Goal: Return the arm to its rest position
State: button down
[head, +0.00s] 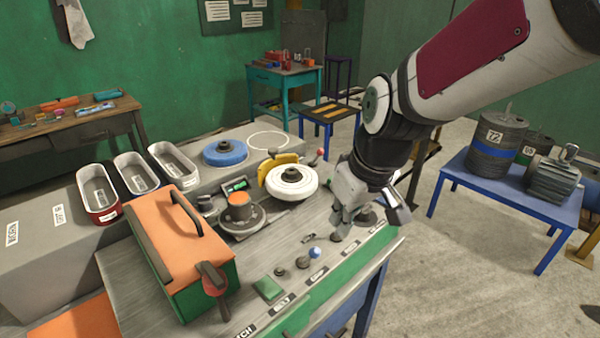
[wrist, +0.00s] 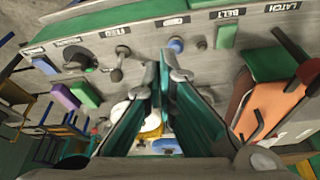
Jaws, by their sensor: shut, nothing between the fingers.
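My arm (head: 455,75) reaches in from the upper right of the head view, with white links, a dark red panel and a black wrist. My gripper (head: 340,230) hangs fingers-down over the right part of the grey workbench (head: 165,228). In the wrist view the fingers (wrist: 168,72) are together with nothing between them. The gripper is near the row of labelled controls along the bench's front edge. Whether the fingertips touch the bench top is hard to tell.
An orange-topped green case (head: 180,225) stands on the bench, beside a white wheel (head: 291,184) and a blue disc (head: 226,152). Several trays (head: 98,193) stand at left. A blue table (head: 510,190) with drums and a motor is at right. Open floor lies between.

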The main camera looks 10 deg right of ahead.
jog(key=shift+s+d+r, duration=0.1)
jog(key=shift+r, duration=0.05)
jog(key=s+d+r+m+t, duration=0.1)
jog(key=s+d+r+m, duration=0.1)
jog(key=s+r, duration=0.2)
jog(key=s+d+r+m+t+h, duration=0.1)
jog(key=s+d+r+m, duration=0.1)
jog(key=s+r, duration=0.3)
jog(key=s, duration=0.4)
jog(key=shift+s+d+r+m, duration=0.2)
jog(key=shift+d+m, duration=0.1)
jog(key=shift+d, duration=0.05)
